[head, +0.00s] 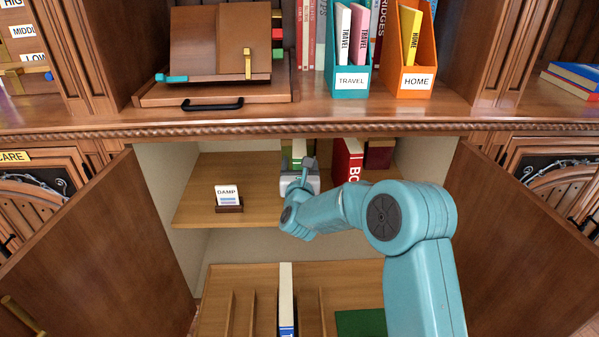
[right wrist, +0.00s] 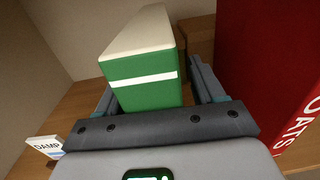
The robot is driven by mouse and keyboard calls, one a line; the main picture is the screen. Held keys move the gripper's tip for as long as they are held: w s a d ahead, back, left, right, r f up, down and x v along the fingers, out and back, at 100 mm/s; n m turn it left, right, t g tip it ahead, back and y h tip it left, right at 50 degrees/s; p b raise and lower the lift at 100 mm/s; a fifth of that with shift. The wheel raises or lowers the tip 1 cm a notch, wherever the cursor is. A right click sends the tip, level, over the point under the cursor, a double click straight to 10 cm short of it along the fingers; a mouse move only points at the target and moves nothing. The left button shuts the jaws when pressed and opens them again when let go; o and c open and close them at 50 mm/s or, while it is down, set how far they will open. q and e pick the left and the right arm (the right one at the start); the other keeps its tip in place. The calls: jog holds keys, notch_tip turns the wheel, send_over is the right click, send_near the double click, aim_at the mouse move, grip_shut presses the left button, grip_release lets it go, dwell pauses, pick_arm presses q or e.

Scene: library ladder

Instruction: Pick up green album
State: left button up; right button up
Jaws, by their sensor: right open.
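The green album (right wrist: 148,82), with a white stripe across its spine and a pale top, stands on the upper shelf of the open cabinet. In the head view only a small part of the album (head: 299,148) shows behind my gripper. My right gripper (head: 303,170) reaches into the cabinet. In the right wrist view my right gripper (right wrist: 155,88) is open, with one finger on each side of the album's spine end. I cannot tell whether the fingers touch it. My left gripper is not in view.
A tall red book (right wrist: 268,70) stands close on the right. A DAMP card (head: 228,194) stands at the left of the wooden shelf (head: 190,208). Open doors (head: 95,250) flank the cabinet, and the counter edge (head: 300,128) overhangs it. A lower shelf holds dividers and a white book (head: 286,290).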

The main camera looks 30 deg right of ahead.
grip_shut()
jog(key=shift+r, duration=0.1)
jog(key=shift+r, duration=0.1)
